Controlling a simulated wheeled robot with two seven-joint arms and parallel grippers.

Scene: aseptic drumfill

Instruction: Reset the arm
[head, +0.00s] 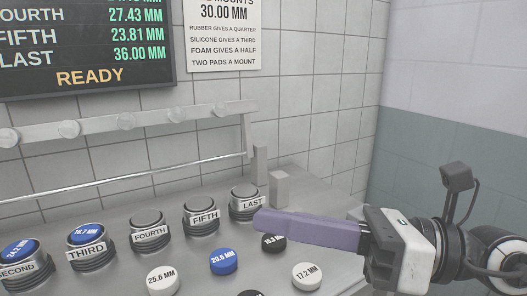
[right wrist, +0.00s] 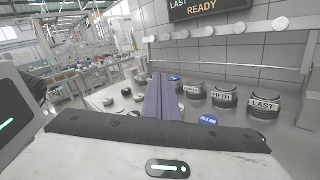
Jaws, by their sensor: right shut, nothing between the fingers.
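My right gripper (head: 262,222) reaches in from the right in the head view, its long purple fingers closed together and empty. The fingertips are close to the mount labelled LAST (head: 247,203), in front of it in the picture; I cannot tell whether they touch. In the right wrist view the shut fingers (right wrist: 161,92) point away over the bench. Mounts labelled FIFTH (head: 202,217), FOURTH (head: 149,231), THIRD (head: 88,250) and SECOND (head: 22,264) stand in a row. THIRD and SECOND carry blue pads. My left gripper is not in view.
Loose pads lie on the grey bench: a white 25.6 MM (head: 162,281), a blue 20.5 MM (head: 223,262), a black one (head: 273,243) and a white 17.2 MM (head: 307,276). A metal rail (head: 120,178) runs behind the mounts. The display (head: 90,45) reads READY.

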